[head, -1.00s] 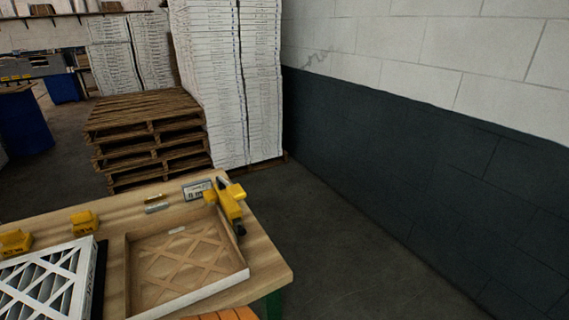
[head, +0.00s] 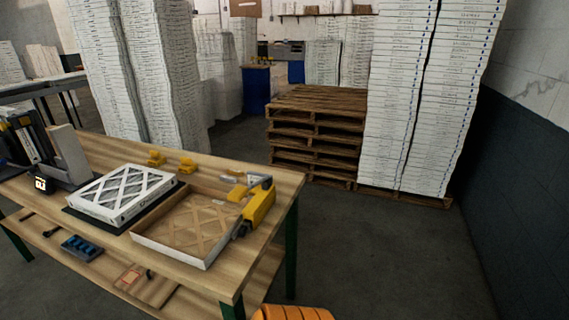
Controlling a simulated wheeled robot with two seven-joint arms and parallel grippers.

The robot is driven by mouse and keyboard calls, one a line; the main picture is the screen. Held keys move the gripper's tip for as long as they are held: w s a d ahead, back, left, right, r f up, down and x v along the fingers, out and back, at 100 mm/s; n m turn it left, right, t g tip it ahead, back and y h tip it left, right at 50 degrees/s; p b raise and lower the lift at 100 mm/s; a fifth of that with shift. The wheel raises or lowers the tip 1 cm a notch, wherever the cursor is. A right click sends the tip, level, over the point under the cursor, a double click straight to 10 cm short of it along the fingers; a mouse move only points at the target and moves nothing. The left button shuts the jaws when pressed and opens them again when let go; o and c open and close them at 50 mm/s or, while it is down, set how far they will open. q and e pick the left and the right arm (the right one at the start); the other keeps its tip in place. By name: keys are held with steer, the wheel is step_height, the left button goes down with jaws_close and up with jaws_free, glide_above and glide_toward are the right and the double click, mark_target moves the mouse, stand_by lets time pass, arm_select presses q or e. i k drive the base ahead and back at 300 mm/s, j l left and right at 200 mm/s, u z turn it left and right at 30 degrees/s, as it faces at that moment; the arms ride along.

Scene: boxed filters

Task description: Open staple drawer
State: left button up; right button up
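A yellow stapler-like tool (head: 257,208) with a grey metal part at its far end lies at the right end of the wooden workbench (head: 285,192). It rests against the right edge of an open, shallow cardboard box (head: 185,228). Whether a staple drawer on the tool is open or shut is too small to tell. Neither of my grippers shows in the head view.
A boxed filter (head: 125,193) lies left of the open box. Small yellow holders (head: 187,165) stand behind it. A dark machine (head: 32,150) stands at the bench's left end. Pallets (head: 315,135) and box stacks are behind. An orange ribbed object (head: 292,313) is at the bottom edge.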

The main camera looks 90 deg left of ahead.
mark_target(247, 226)
steer(key=i+j+u, duration=0.1)
steer(key=u, duration=0.35)
steer(key=i+l+u, duration=0.1)
steer(key=i+u, duration=0.45)
steer(key=u, duration=0.35)
steer(key=i+l+u, duration=0.2)
steer(key=u, duration=0.2)
steer(key=i+l+u, duration=0.2)
steer(key=u, duration=0.25)
